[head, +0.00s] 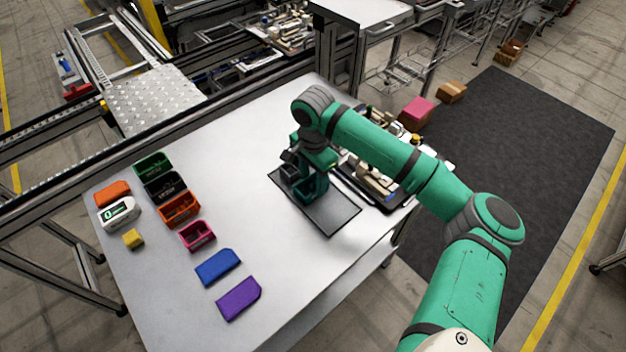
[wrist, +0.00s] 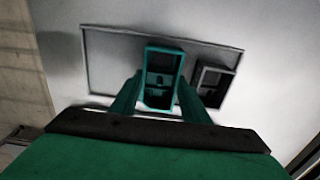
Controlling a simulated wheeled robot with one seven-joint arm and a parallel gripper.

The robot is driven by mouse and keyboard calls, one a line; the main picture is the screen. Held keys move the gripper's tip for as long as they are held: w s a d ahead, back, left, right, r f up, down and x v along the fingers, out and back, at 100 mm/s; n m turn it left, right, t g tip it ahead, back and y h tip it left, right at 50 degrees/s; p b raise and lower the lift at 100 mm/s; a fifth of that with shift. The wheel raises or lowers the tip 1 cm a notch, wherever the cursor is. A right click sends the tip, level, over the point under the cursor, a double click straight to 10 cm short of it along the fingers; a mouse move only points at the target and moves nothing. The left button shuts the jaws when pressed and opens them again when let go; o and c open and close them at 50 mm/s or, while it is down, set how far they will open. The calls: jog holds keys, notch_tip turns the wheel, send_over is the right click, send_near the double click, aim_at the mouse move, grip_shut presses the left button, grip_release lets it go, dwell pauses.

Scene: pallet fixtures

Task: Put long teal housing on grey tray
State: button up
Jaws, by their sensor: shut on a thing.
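The long teal housing (wrist: 162,66) is an open box with inner dividers, held between the two fingers of my gripper (wrist: 160,98) in the wrist view. In the head view the teal housing (head: 313,188) shows below my gripper (head: 305,172), over or on the grey tray (head: 333,217); I cannot tell whether it touches the tray. The tray also shows in the wrist view (wrist: 110,70) as a thin-rimmed rectangle. A dark grey housing (wrist: 212,84) sits close to the right of the teal one, at the tray's right part, and shows in the head view (head: 288,172).
Green (head: 152,165), black (head: 165,187), orange (head: 181,209) and pink (head: 197,236) boxes stand at the left. Blue (head: 218,267) and purple (head: 239,298) pieces lie nearer. A tray of tools (head: 375,185) is right of the grey tray. The table's middle is clear.

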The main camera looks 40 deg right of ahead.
aim_at(312, 190)
jog(key=shift+f, duration=0.15)
jog(key=o, duration=1.1)
notch_tip(312, 190, up, 12)
jog(key=shift+a, duration=0.1)
dwell(0.5)
